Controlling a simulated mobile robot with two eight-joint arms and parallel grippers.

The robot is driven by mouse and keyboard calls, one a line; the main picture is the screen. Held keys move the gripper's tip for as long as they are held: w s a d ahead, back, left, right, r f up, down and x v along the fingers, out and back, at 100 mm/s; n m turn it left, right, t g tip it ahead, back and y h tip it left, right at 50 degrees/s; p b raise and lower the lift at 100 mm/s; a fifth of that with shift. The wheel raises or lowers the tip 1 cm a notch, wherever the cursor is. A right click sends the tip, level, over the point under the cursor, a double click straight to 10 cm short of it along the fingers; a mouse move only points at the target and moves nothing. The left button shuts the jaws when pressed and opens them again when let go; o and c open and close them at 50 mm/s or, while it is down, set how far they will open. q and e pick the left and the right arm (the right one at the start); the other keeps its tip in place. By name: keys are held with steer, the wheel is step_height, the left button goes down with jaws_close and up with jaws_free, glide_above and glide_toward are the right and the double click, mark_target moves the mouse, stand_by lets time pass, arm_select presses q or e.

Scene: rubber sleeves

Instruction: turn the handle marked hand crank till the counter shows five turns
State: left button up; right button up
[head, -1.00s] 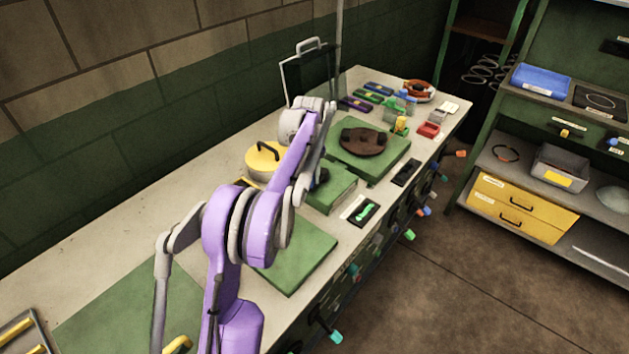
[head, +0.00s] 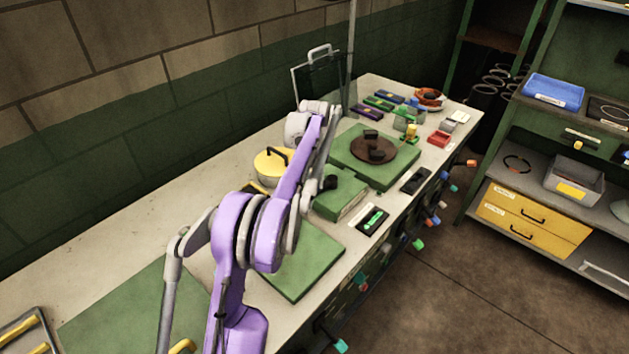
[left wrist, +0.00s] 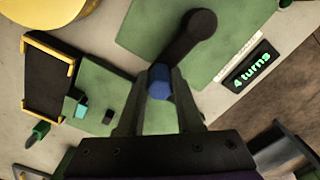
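The hand crank stands on a green box (head: 345,203). In the left wrist view its dark crank arm (left wrist: 190,40) runs from a round hub down-left to a blue knob (left wrist: 160,82). My left gripper (left wrist: 160,76) has a finger on each side of this knob and appears closed on it. In the head view my purple left arm hides the gripper. The counter (left wrist: 250,72) beside the box reads "4 turns"; it also shows in the head view (head: 374,220), too small to read. My right gripper is not in view.
A yellow round lid with a dark handle (head: 272,166) stands behind the crank box. A green plate with a brown disc (head: 362,152) lies beyond it. Several coloured knobs stick out from the bench front. A bare green plate (head: 305,262) lies nearer.

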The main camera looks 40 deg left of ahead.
arm_select(q)
steer(key=o, duration=0.5)
steer(key=shift+c, duration=0.2)
step_height(320, 180, up, 7)
steer(key=shift+f+p, duration=0.2)
steer(key=shift+p, duration=0.3)
steer(key=shift+w+r, duration=0.1)
steer(key=shift+r, duration=0.35)
steer(key=shift+c, duration=0.2)
